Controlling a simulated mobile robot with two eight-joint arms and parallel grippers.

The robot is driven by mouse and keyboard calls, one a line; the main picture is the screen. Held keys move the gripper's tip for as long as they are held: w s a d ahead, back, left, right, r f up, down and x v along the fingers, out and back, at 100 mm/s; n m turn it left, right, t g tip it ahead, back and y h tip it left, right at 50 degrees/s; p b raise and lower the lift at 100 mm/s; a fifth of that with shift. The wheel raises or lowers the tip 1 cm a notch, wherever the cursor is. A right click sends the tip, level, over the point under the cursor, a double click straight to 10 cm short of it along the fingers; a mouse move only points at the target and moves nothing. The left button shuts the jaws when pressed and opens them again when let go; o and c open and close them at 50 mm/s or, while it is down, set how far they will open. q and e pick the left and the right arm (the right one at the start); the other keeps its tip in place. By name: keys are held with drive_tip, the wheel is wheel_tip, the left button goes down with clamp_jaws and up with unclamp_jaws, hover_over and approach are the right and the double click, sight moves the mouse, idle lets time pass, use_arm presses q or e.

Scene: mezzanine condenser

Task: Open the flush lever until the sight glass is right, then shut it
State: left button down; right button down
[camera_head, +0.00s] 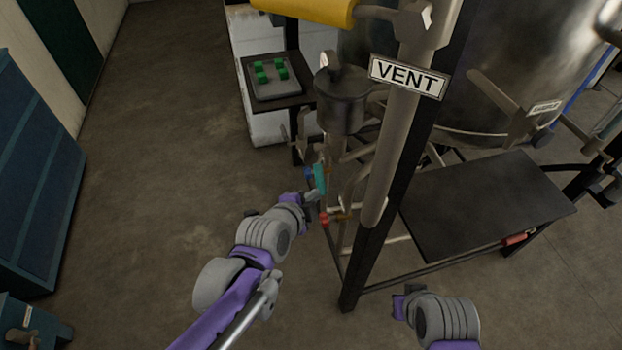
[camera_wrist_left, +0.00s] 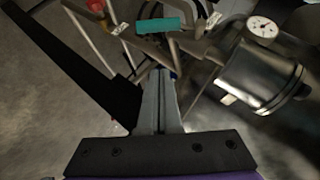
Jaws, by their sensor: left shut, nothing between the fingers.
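A teal lever handle (camera_head: 320,178) sits on the pipework below a dark metal pot (camera_head: 342,100). In the left wrist view the teal handle (camera_wrist_left: 160,25) lies across the top, just beyond my fingertips. My left gripper (camera_head: 313,196) is shut and empty close to the teal handle; its closed fingers (camera_wrist_left: 161,78) point at the pipes. Whether they touch the handle I cannot tell. The small labels nearby are unreadable, so I cannot confirm which lever is the flush lever. I cannot make out a sight glass. My right gripper (camera_head: 402,304) is low at the right, its fingers unclear.
A red handle (camera_head: 324,219) sits just below the teal one. A VENT sign (camera_head: 408,77) hangs on a thick pipe by a dark frame post. A dark shelf (camera_head: 480,205) lies to the right. A gauge (camera_wrist_left: 262,27) shows in the wrist view.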

sight(321, 183)
use_arm(q)
drive_tip(key=x, duration=0.4)
drive_tip(key=a+b+x, duration=0.1)
drive_tip(key=x, duration=0.3)
drive_tip(key=b+x, duration=0.1)
drive_tip(key=x, duration=0.3)
drive_tip(key=shift+w+a+f, duration=0.2)
drive_tip(key=shift+a+f, duration=0.1)
drive_tip(key=shift+f, duration=0.1)
drive_tip(key=shift+w+a+f, duration=0.2)
drive_tip(key=shift+w+f, duration=0.1)
